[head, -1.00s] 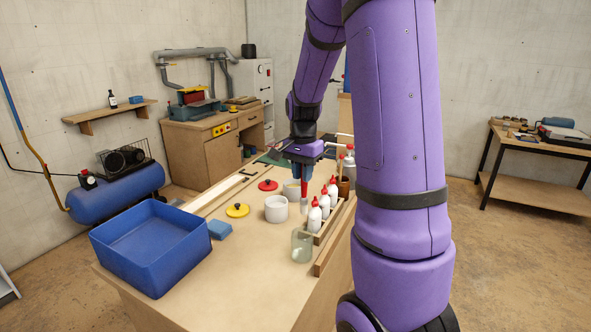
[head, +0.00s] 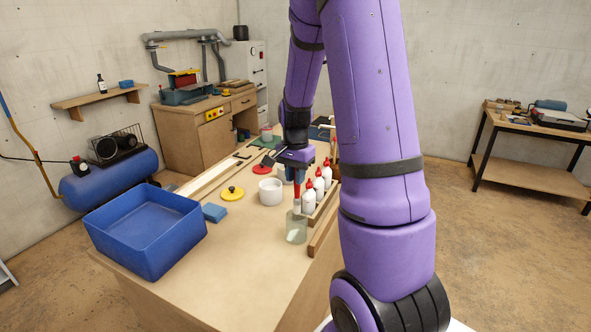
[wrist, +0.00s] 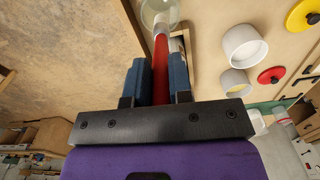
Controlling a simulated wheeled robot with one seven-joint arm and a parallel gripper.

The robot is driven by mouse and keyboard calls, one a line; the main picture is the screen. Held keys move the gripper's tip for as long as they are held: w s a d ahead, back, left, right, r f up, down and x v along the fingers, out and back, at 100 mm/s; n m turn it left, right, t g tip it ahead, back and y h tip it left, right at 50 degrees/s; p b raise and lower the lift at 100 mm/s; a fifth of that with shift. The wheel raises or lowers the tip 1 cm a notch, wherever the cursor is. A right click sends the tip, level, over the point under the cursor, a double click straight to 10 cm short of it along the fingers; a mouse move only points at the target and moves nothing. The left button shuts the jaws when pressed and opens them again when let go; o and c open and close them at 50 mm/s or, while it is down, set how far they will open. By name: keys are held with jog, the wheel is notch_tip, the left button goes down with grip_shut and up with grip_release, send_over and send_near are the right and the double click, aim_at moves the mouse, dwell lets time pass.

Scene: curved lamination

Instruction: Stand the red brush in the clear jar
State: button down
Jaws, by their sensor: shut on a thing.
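My gripper (head: 294,170) is shut on the red brush (head: 298,188), whose handle also shows between the two blue fingers in the wrist view (wrist: 160,70). The brush hangs roughly upright with its pale end down. The clear jar (head: 297,230) stands on the workbench directly below it; its rim also shows at the top of the wrist view (wrist: 147,14). The brush's lower end is at the jar's mouth and overlaps it in both views. I cannot tell how far inside it is.
A white pot (head: 270,191), a yellow lid (head: 232,194), a blue sponge (head: 214,212) and a blue bin (head: 110,243) are to the left.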

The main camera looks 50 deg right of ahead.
aim_at(296, 200)
jog(key=shift+f, duration=2.95)
jog(key=c, duration=0.9)
grip_release()
jog(key=shift+c, duration=0.2)
notch_tip(296, 200, up, 11)
jog(key=shift+f, duration=0.1)
